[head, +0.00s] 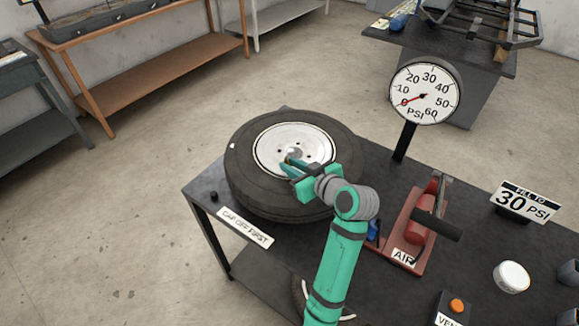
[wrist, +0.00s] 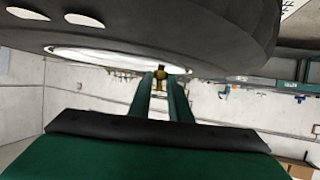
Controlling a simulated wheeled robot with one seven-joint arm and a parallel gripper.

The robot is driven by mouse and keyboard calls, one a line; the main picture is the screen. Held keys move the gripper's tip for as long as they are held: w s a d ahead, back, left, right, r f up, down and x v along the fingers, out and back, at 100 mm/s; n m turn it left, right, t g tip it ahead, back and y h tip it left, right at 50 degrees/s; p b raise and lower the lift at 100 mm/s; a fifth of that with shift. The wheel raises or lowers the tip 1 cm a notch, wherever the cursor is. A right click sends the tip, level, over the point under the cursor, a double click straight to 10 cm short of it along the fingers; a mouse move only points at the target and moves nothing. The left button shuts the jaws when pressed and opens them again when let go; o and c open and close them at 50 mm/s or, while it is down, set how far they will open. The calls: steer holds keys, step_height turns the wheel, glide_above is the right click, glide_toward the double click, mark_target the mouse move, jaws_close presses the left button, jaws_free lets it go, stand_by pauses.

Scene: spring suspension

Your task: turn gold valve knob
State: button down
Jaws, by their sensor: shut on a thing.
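The tire (head: 243,178) with its white rim (head: 268,147) lies flat on the dark table. In the head view my fingers mostly hide the knob. The tire (wrist: 200,27) fills the top of the wrist view.
A gauge (head: 424,93) on a post reads about 0 PSI. A red air pump (head: 418,235) stands right of my arm. A small black cap (head: 213,196) lies left of the tire.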

steer(key=n+g+y, duration=0.1)
steer(key=n, duration=0.1)
steer(key=n+g+y, duration=0.1)
steer(key=g+y, duration=0.1)
steer(key=w+d+n+g+y, duration=0.1)
steer(key=n, duration=0.1)
steer(key=shift+w+n+g, duration=0.1)
steer(key=shift+n+g, duration=0.2)
steer(key=shift+g, duration=0.1)
steer(key=shift+w+n+g+y, duration=0.15)
steer(key=shift+n+g+y, duration=0.25)
steer(key=shift+n+g, duration=0.4)
steer(key=shift+w+n+g+y, duration=0.15)
steer(key=shift+n+g+y, duration=0.25)
steer(key=shift+n+g, duration=0.4)
steer(key=shift+g, duration=0.4)
steer(key=c, duration=1.6)
jaws_free()
steer(key=shift+w, duration=0.1)
steer(key=shift+c, duration=0.2)
steer(key=v, duration=1)
steer(key=shift+d+r, duration=0.1)
steer(key=shift+d, duration=0.25)
